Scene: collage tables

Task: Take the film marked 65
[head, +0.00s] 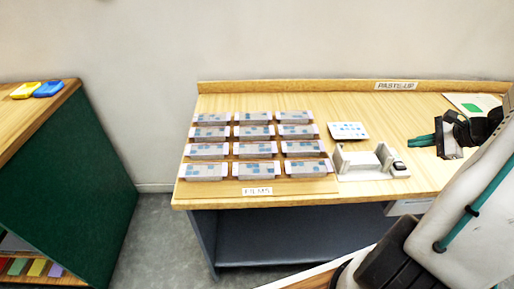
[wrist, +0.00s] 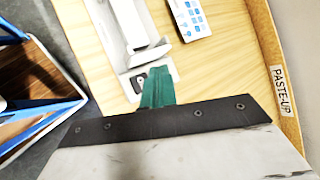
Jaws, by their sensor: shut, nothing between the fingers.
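Several films (head: 254,150) stand in rows on a board at the left of the table, above a label reading FILMS (head: 257,191). They are grey-white with blue patches. Their numbers are too small to read, so I cannot tell which is marked 65. My gripper (head: 424,141) is at the right of the table in the head view, well apart from the films. Its green fingers (wrist: 158,88) are together and empty in the wrist view. No film shows in the wrist view.
A pale holder (head: 368,160) stands right of the films; it also shows in the wrist view (wrist: 133,30). A card with blue marks (head: 347,130) lies behind it. A PASTE-UP label (head: 396,86) is on the back edge. Another table (head: 70,110) stands at left.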

